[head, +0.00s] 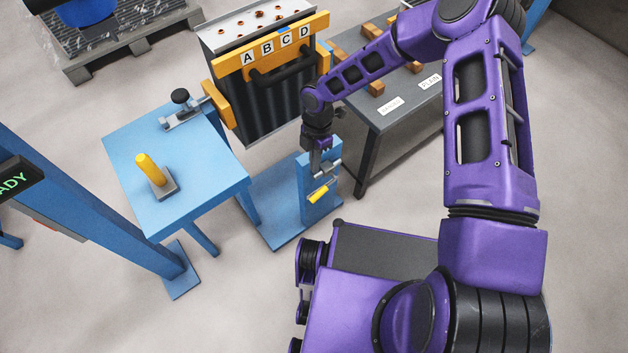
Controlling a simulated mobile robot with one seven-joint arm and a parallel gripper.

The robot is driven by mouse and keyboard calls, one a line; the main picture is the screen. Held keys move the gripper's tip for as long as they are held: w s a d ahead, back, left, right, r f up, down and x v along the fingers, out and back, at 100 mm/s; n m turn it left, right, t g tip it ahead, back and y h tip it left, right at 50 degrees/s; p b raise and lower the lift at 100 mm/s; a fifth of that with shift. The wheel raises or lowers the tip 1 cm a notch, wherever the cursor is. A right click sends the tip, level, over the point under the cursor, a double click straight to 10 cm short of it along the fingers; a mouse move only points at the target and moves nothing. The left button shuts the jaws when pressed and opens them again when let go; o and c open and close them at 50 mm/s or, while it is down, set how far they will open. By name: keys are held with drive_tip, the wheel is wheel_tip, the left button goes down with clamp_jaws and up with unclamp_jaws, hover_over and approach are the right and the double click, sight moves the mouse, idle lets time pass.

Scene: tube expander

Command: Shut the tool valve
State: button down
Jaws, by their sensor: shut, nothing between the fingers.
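A valve with a short yellow handle (321,192) sits on the front of a blue post (305,188) in the middle of the head view. The handle slants down to the left; I take it to be the tool valve. My gripper (320,170) points down just above the handle, close to the post. Its fingers are shut and hold nothing. The fingertips overlap the metal part of the valve in this view, so I cannot tell whether they touch it.
A dark finned unit (268,112) marked A B C D stands behind the post. A blue table (205,185) with a yellow upright handle (150,169) is to the left. A grey bench (400,119) with wooden blocks is behind right. Open floor lies at front left.

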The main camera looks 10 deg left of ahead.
drive_tip(key=b, duration=0.1)
hover_over(315, 196)
drive_tip(key=a, duration=0.1)
wheel_tip(315, 196, down, 9)
drive_tip(key=f, duration=0.2)
drive_tip(key=d+f, duration=0.1)
drive_tip(key=shift+w+f+y, duration=0.3)
drive_tip(key=shift+w+d+f, duration=0.1)
drive_tip(key=shift+f, duration=0.35)
drive_tip(key=shift+b, duration=0.3)
